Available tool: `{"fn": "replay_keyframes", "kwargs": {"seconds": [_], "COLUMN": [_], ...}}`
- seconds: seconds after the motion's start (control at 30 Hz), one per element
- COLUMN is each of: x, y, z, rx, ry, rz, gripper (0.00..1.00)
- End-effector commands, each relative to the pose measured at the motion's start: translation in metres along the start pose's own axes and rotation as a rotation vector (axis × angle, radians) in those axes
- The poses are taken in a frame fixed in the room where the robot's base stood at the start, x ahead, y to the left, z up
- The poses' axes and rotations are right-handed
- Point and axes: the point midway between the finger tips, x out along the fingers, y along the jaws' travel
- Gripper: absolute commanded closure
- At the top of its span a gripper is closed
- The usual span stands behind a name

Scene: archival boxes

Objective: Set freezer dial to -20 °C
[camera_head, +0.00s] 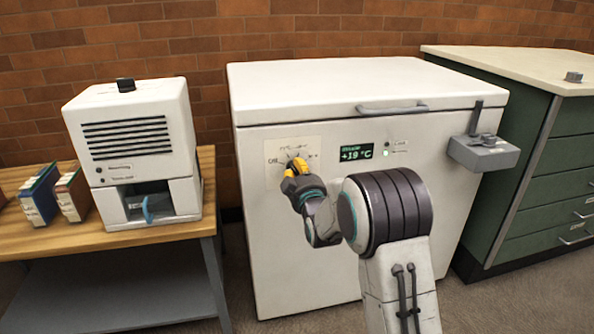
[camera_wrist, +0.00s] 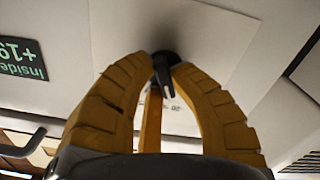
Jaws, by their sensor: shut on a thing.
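The white chest freezer (camera_head: 270,230) stands against the brick wall with its lid shut. Its dial sits on a pale panel (camera_head: 278,150) at the upper left of the front, mostly hidden by my gripper in the head view. My gripper (camera_head: 294,168) has yellow fingers and is shut on the dark dial knob (camera_wrist: 166,68), which shows between the fingertips in the wrist view. A "-20" mark shows on the panel below the knob there. The freezer display (camera_head: 357,152) reads +19 °C inside; it is partly visible in the wrist view (camera_wrist: 20,58).
A grey latch box (camera_head: 483,153) hangs at the freezer's right edge, and a handle (camera_head: 392,109) is on its lid. A white machine (camera_head: 130,150) and several books (camera_head: 40,195) stand on a wooden table at left. A green cabinet (camera_head: 560,150) stands at right.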

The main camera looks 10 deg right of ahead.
Motion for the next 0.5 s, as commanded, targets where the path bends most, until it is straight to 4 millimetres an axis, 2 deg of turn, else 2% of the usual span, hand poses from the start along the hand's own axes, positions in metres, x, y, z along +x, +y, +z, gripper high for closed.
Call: {"fn": "replay_keyframes", "kwargs": {"seconds": [0.5], "x": [0.0002], "y": [-0.0011], "z": [0.0002], "rx": [0.083], "ry": [0.000], "rz": [-0.001], "gripper": [1.00]}}
